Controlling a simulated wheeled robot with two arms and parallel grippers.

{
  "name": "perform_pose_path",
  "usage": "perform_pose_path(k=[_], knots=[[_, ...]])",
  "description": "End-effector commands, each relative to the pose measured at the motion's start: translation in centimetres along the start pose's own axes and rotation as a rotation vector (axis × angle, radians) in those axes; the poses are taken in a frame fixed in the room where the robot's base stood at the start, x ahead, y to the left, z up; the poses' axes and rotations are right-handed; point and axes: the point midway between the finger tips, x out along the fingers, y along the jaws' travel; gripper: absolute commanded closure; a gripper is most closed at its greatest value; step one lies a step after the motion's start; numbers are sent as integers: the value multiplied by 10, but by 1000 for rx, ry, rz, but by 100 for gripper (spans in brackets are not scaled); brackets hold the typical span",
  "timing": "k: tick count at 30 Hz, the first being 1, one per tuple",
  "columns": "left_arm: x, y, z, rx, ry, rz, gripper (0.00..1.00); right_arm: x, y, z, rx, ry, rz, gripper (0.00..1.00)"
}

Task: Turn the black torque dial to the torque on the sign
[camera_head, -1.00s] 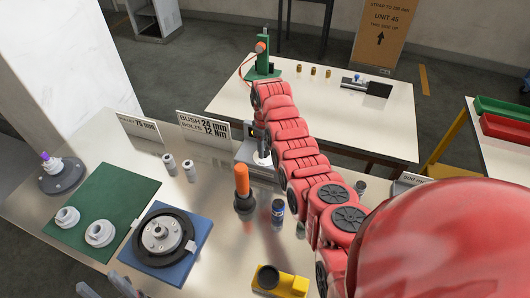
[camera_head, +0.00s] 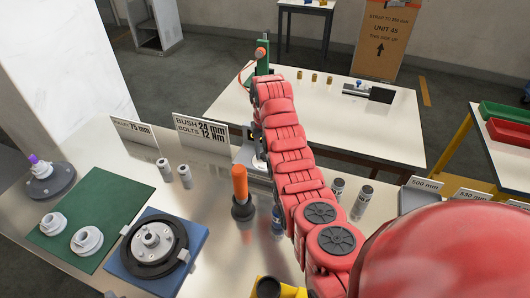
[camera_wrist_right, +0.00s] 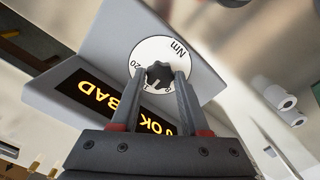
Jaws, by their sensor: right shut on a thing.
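The black torque dial (camera_wrist_right: 158,74) sits on a white scale disc (camera_wrist_right: 185,58) marked "Nm", on a grey box with a lit "OK BAD" display (camera_wrist_right: 105,97). My right gripper (camera_wrist_right: 160,79) is shut on the dial, one finger on each side; the fingers hide part of the scale, and I cannot read the setting. In the head view, the box (camera_head: 245,156) is partly behind my right arm, which hides the dial. The white sign (camera_head: 202,132) reads "BUSH 24 mm, BOLTS 12 Nm". A grey tip, perhaps my left gripper (camera_head: 111,293), shows at the bottom edge.
An orange-handled tool (camera_head: 240,190) stands near the box. Two grey bushes (camera_head: 174,173) stand before the signs. A blue plate with a hub (camera_head: 187,262) and a green mat (camera_head: 105,195) lie left.

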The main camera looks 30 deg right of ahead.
Motion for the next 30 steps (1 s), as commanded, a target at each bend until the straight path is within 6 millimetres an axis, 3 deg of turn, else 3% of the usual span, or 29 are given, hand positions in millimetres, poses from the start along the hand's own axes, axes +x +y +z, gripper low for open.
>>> perform_pose_path(k=[15, 16, 20, 21, 30], knots=[[0, 0, 0, 0, 0, 0, 50, 0, 0, 0, 19, -1, 0, 100], [0, 0, 0, 0, 0, 0, 50, 0, 0, 0, 19, -1, 0, 53], [0, 0, 0, 0, 0, 0, 50, 0, 0, 0, 19, -1, 0, 30], [0, 0, 0, 0, 0, 0, 50, 0, 0, 0, 19, -1, 0, 26], [2, 0, 0, 0, 0, 0, 50, -2, 0, 0, 19, 0, 0, 26]])
